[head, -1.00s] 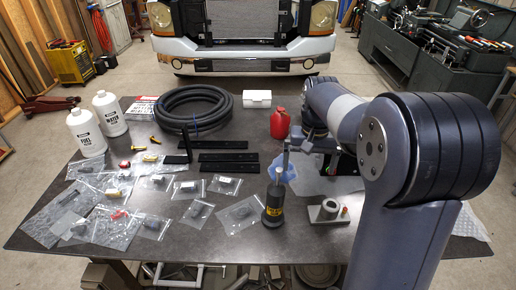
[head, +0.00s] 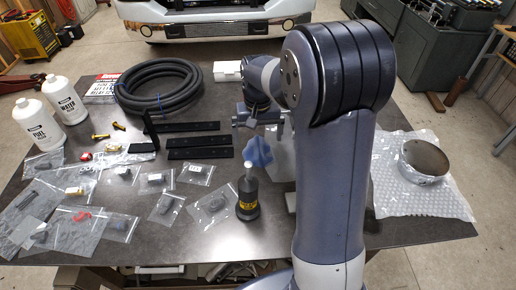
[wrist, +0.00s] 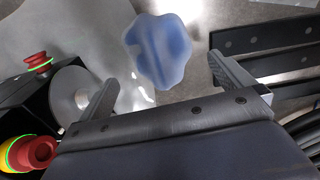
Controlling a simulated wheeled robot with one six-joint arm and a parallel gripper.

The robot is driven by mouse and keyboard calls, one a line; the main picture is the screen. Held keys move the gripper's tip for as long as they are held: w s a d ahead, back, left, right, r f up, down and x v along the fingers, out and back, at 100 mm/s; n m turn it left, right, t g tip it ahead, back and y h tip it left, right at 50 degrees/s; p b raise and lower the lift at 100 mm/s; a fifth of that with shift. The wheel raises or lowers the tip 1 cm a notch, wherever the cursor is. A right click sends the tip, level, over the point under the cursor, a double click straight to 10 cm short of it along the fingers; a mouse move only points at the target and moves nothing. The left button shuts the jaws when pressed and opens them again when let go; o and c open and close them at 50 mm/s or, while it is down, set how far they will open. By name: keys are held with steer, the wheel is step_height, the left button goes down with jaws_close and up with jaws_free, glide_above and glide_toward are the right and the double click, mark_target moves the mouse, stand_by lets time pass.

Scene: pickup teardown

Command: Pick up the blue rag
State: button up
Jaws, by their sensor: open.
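The blue rag (head: 258,151) lies crumpled on the dark table, just behind the top of a black jack-like cylinder in the head view. In the wrist view the rag (wrist: 160,52) shows as a rounded pale-blue patch, ahead of the space between my fingers. My gripper (wrist: 165,78) is open and empty, with one finger on each side of the picture. In the head view my gripper (head: 258,120) is beyond the rag, partly covered by my own arm. I cannot tell its exact height above the table.
The black cylinder with a yellow label (head: 248,200) stands upright in front of the rag. Flat black bars (head: 200,142) lie to its left, with a coiled hose (head: 160,90) behind. Bubble wrap (head: 400,195) lies at right. Red buttons (wrist: 28,152) are near my left finger.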

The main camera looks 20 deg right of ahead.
mark_target(259, 143)
step_height(259, 143, down, 5)
steer(key=shift+d+r+p, duration=0.1)
steer(key=shift+r+p, duration=0.1)
steer(key=shift+p, duration=0.2)
steer(key=c, duration=1)
step_height(259, 143, up, 10)
steer(key=shift+r+b, duration=0.1)
steer(key=shift+b, duration=0.4)
steer(key=o, duration=0.4)
steer(key=shift+c, duration=1.5)
